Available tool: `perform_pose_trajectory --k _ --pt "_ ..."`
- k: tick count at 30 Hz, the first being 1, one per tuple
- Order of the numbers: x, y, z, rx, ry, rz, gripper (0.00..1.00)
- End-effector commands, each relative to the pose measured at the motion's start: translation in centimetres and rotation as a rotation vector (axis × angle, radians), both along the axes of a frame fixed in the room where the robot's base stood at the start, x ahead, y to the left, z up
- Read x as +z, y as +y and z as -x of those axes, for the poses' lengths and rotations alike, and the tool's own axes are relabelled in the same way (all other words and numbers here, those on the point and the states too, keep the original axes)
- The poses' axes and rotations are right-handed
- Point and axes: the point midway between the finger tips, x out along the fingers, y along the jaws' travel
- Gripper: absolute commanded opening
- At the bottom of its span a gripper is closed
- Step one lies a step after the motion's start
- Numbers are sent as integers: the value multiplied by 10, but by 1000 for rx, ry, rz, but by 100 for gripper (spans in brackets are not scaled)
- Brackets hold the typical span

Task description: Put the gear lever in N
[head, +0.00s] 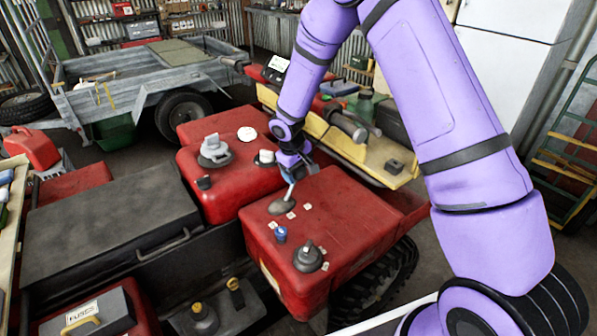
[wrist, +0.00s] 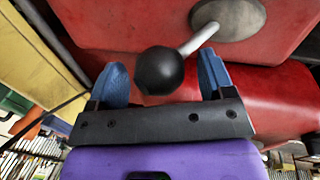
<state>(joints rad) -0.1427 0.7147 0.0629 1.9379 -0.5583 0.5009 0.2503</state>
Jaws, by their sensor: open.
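The gear lever (head: 290,193) rises from a grey oval boot (head: 283,206) on the red quad body (head: 340,215). In the wrist view its round black knob (wrist: 160,70) sits between the two blue fingers of my gripper (wrist: 165,74), on a pale shaft (wrist: 199,39). Gaps show on both sides of the knob, so the fingers are open around it without gripping. In the head view my gripper (head: 293,167) is at the lever's top and hides the knob. Small white position tags (head: 291,215) lie beside the boot; their letters are too small to read.
A blue cap (head: 281,234) and a black knob (head: 308,257) stand on the red body in front of the lever. A grey filler cap (head: 215,150) stands on the red part behind left. A handlebar grip (head: 348,124) and a yellow board (head: 372,158) lie beyond.

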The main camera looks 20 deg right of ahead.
Motion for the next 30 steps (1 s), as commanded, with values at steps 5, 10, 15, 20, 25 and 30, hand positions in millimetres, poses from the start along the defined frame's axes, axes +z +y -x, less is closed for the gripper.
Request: perform_pose_trajectory --k 5,10,15,20,25,30 --pt "-6 -1 -1 0 0 0 75" --pt "-6 -1 -1 0 0 0 75" --pt "-6 -1 -1 0 0 0 47" --pt "-6 -2 -1 -1 -1 1 11" --pt "-6 -2 -1 -1 -1 5 10" --pt "-4 1 0 1 -9 28 10"
